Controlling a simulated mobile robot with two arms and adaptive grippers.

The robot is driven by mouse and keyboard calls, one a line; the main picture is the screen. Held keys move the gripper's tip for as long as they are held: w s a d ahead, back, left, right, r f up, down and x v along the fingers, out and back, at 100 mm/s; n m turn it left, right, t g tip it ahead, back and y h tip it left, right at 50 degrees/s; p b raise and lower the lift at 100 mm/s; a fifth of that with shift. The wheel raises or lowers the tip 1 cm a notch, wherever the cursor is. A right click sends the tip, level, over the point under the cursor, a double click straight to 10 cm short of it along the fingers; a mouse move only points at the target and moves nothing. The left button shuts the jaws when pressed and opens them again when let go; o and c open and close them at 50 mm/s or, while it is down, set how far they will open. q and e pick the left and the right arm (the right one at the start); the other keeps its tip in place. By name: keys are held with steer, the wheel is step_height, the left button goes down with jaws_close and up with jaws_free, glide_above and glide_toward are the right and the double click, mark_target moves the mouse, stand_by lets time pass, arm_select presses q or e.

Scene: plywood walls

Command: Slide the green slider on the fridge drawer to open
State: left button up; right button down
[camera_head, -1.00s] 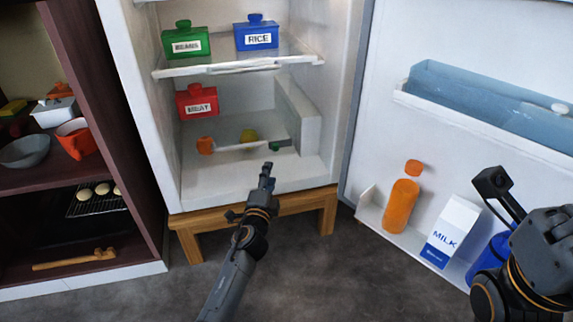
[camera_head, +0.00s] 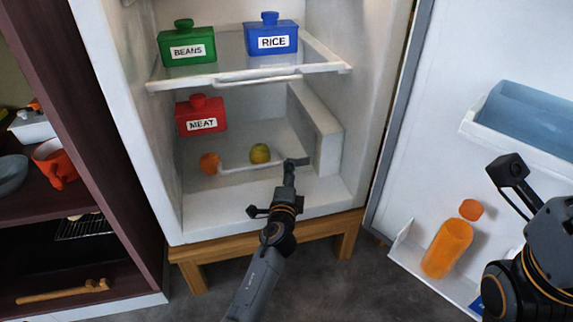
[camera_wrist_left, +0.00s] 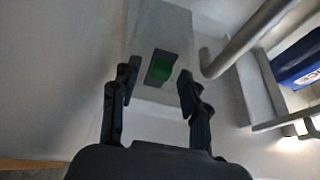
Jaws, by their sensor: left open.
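The green slider (camera_wrist_left: 160,68) sits in a dark slot on a pale block in the left wrist view. In the head view it is hidden behind my left gripper. The fridge drawer (camera_head: 240,168) is on the fridge floor, with a pale front bar and fruit in it. My left gripper (camera_head: 297,163) is at the right end of that bar. In the left wrist view its fingers (camera_wrist_left: 160,84) are open and empty, with the slider showing between and just beyond the tips. I cannot tell whether they touch.
A shelf (camera_head: 200,80) above holds a green BEANS box (camera_head: 187,45) and a blue RICE box (camera_head: 271,36). A red MEAT box (camera_head: 201,116) is below. The open door (camera_head: 450,60) is on the right with an orange bottle (camera_head: 447,248). A dark cabinet (camera_head: 75,120) is left.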

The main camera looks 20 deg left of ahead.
arm_select(q)
steer(key=shift+w, duration=0.3)
steer(key=shift+r, duration=0.1)
